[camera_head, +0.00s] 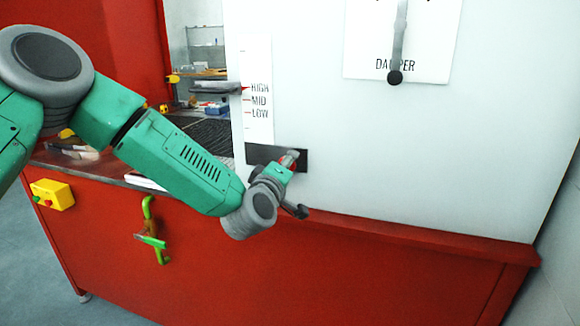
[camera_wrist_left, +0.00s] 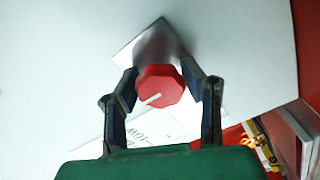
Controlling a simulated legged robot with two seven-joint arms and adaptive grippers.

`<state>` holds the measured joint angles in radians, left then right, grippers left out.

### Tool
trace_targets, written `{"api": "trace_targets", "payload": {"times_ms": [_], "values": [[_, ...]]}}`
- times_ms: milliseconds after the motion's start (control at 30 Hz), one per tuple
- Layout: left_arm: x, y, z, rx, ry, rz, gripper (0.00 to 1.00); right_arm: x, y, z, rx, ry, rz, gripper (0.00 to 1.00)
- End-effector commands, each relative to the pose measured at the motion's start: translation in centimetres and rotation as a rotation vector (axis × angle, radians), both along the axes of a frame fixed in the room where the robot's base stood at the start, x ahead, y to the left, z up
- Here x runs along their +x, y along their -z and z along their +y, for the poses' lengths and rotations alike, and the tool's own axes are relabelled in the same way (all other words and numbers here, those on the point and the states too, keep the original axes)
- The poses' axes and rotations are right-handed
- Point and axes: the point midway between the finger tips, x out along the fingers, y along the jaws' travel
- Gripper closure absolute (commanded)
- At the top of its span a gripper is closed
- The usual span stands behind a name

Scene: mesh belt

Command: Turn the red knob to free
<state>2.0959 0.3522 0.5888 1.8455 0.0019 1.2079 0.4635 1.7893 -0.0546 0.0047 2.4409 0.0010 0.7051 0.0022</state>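The red knob (camera_wrist_left: 158,88) sits on a dark plate (camera_wrist_left: 150,45) on the pale panel, with its white pointer line toward the lower left in the wrist view. My left gripper (camera_wrist_left: 160,76) has its fingers spread, one on each side of the knob, with narrow gaps to its rim. In the head view my left gripper (camera_head: 293,180) is at the dark plate (camera_head: 262,155) and mostly hides the knob (camera_head: 289,158). Labels around the knob cannot be read. My right gripper is out of view.
A lever (camera_head: 215,88) by the HIGH, MID, LOW scale is above the knob. A damper handle (camera_head: 397,45) hangs at the upper right. A green handle (camera_head: 150,230) and a yellow button box (camera_head: 52,194) are on the red front. The panel right of my gripper is clear.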

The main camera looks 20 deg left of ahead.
Motion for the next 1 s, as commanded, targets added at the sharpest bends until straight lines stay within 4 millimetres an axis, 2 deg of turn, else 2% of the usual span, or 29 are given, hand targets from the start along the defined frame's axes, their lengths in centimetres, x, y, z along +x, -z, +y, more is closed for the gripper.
{"api": "trace_targets", "payload": {"times_ms": [333,467,567,800,1000], "values": [[0.0,0.1,0.0,0.001,0.000,0.001,0.42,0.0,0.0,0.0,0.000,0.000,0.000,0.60],[-0.7,0.1,0.0,0.001,0.002,0.003,0.42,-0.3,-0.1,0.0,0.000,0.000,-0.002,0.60],[-2.2,0.1,0.0,0.001,0.004,0.004,0.42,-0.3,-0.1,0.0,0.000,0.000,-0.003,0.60],[-7.3,0.2,0.3,0.000,0.002,0.004,0.42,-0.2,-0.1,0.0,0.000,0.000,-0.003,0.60],[-10.5,0.2,0.5,0.000,0.001,0.004,0.42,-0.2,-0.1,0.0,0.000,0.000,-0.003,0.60]]}}
